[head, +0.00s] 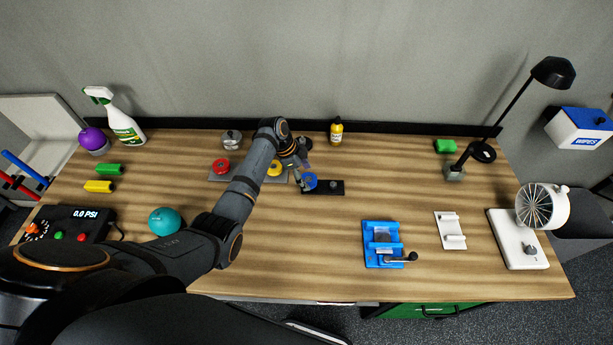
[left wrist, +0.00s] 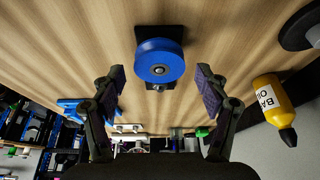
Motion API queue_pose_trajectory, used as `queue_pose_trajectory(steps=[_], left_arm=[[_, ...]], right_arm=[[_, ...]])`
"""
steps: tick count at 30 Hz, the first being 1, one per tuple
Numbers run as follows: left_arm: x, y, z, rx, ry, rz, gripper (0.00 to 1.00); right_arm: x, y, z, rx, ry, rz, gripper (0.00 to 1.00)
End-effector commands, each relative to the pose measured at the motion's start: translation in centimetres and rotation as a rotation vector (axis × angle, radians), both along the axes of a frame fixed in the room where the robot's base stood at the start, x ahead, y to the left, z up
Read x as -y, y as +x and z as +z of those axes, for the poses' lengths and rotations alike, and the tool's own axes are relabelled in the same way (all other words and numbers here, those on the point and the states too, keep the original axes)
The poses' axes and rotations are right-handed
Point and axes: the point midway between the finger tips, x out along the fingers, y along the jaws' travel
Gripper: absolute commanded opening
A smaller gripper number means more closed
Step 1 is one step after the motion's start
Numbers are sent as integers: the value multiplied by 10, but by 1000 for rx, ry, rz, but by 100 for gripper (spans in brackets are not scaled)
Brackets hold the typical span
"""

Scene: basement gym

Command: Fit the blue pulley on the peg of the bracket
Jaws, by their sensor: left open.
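The blue pulley (head: 309,181) is at the left end of the black bracket (head: 322,192). In the left wrist view, the pulley (left wrist: 150,62) faces the camera, with a grey round tip at its centre that looks like a peg through it. The black plate (left wrist: 160,31) shows above and just below it. I cannot tell how deep the pulley sits. A grey knob (head: 334,184) stands on the bracket's right part. My left gripper (head: 304,174) is close to the pulley. Its fingers (left wrist: 162,88) are wide apart, one on either side, not touching it. My right gripper is out of view.
A grey plate (head: 248,176) with red (head: 221,166) and yellow (head: 274,168) pulleys lies left of the bracket. An oil bottle (head: 336,131) stands behind. A blue vise (head: 381,255) and white bracket (head: 450,229) are front right.

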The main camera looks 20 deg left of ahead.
Motion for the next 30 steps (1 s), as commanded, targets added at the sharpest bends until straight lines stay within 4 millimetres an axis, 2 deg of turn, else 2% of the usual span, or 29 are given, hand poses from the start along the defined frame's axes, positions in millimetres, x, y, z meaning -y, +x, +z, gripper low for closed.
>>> queue_pose_trajectory(steps=[9, 13, 18, 30], left_arm=[[-28, -8, 70, 3, 4, 0, 75], [-36, -11, 89, 2, 3, 0, 75], [-40, -13, 100, 1, 1, 0, 75], [-39, -13, 100, 0, 1, 0, 75]], right_arm=[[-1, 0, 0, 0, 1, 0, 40], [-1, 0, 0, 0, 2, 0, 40], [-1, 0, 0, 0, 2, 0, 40], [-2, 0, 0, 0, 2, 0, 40]])
